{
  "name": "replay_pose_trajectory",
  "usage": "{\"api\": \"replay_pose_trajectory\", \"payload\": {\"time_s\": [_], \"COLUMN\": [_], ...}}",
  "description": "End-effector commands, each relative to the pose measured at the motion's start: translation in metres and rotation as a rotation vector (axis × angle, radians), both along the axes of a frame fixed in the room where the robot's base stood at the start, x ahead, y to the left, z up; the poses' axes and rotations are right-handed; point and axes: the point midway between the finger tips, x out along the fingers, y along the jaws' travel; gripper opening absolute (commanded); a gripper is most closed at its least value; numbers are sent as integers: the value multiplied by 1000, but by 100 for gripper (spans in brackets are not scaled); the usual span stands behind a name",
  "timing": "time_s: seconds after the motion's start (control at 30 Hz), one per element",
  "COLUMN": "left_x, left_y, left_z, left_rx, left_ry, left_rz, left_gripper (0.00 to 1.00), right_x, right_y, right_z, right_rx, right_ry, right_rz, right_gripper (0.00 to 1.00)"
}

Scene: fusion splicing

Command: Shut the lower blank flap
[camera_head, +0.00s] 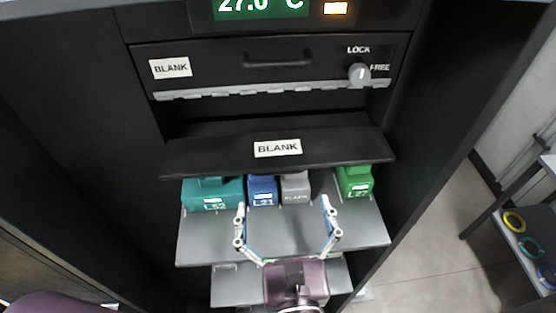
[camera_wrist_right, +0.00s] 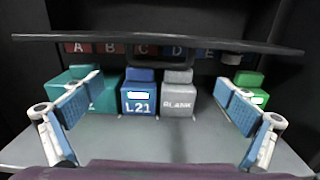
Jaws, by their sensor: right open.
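The lower blank flap (camera_head: 278,149) is a black panel with a white BLANK label, tilted up and out over a row of modules in the head view. Its edge spans the top of the right wrist view (camera_wrist_right: 160,40). My right gripper (camera_head: 283,208) is open and empty in front of the flap and below it, over the grey shelf (camera_head: 365,226). Its two fingers also show at left and right in the right wrist view (camera_wrist_right: 165,97). My left gripper is not in view.
Under the flap stand a teal L52 module (camera_head: 212,193), a blue L21 module (camera_head: 262,190), a grey blank module (camera_head: 295,188) and a green module (camera_head: 354,181). Above is a shut BLANK drawer (camera_head: 220,65) with a handle and a LOCK/FREE knob (camera_head: 359,73). Black cabinet walls flank both sides.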

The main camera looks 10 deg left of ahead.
Motion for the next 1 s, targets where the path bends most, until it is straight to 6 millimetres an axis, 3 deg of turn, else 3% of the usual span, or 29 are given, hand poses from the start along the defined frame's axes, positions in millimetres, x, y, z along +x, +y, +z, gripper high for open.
{"api": "replay_pose_trajectory", "payload": {"time_s": [0.17, 0.4, 0.57, 0.8, 1.0], "left_x": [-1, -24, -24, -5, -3], "left_y": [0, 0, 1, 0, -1], "left_z": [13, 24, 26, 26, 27], "left_rx": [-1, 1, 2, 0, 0], "left_ry": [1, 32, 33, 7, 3], "left_rz": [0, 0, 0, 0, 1], "left_gripper": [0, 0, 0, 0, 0], "right_x": [27, 59, 68, 69, 69], "right_y": [7, 17, 19, 20, 19], "right_z": [5, 3, 0, -1, -1], "right_rx": [-3, -1, 0, 1, 1], "right_ry": [-5, -2, 0, 1, 1], "right_rz": [-2, -1, -1, -1, -1], "right_gripper": [99, 99, 99, 99, 78]}}
